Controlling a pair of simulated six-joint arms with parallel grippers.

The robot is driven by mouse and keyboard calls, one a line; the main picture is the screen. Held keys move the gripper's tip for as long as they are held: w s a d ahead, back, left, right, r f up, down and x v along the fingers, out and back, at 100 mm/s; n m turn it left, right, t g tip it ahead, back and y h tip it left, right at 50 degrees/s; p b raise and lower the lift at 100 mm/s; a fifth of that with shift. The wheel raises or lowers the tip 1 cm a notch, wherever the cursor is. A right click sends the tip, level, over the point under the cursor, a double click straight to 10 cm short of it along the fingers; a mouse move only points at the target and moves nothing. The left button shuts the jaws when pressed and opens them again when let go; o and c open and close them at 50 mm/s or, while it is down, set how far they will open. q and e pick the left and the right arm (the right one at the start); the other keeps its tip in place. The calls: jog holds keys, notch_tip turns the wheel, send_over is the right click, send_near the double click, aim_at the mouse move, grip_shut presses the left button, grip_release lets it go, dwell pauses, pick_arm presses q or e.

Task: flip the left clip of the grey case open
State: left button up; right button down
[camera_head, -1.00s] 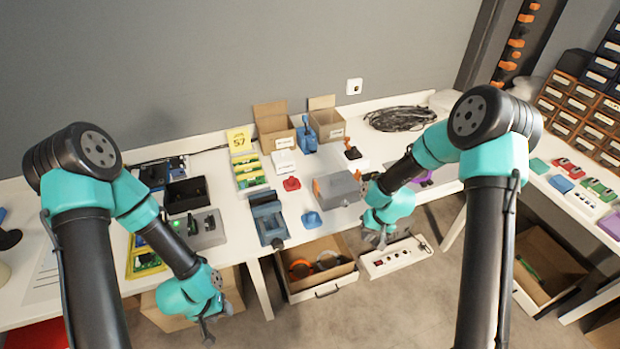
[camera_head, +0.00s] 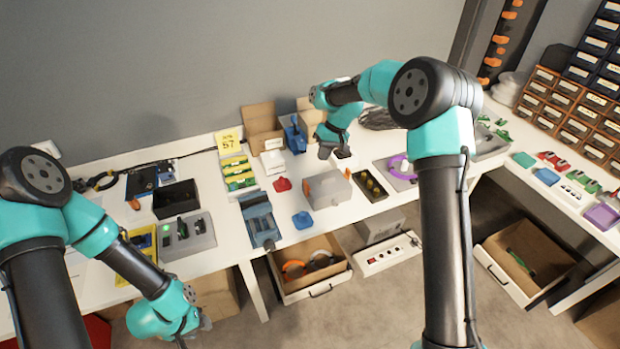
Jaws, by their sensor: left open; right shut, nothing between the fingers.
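The grey case (camera_head: 329,193) sits near the front edge of the white table, with its lid side up. An orange clip (camera_head: 307,187) shows at its left end, and a second orange patch (camera_head: 347,173) shows at its right end. The exact position of the left clip is too small to tell. My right gripper (camera_head: 325,153) is shut and empty, pointing down just above and behind the case in the picture, apart from the clip. My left gripper (camera_head: 190,338) is open and empty, low at the bottom left, in front of the table and far from the case.
A blue device (camera_head: 260,218) and a small blue block (camera_head: 302,220) lie left of the case. A dark tray (camera_head: 371,184) lies close on its right. A red piece (camera_head: 282,184) and a white box (camera_head: 272,162) lie behind left. Open cartons (camera_head: 262,120) stand at the back.

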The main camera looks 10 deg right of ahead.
aim_at(309, 186)
jog(key=shift+f, duration=0.1)
jog(key=x, duration=1)
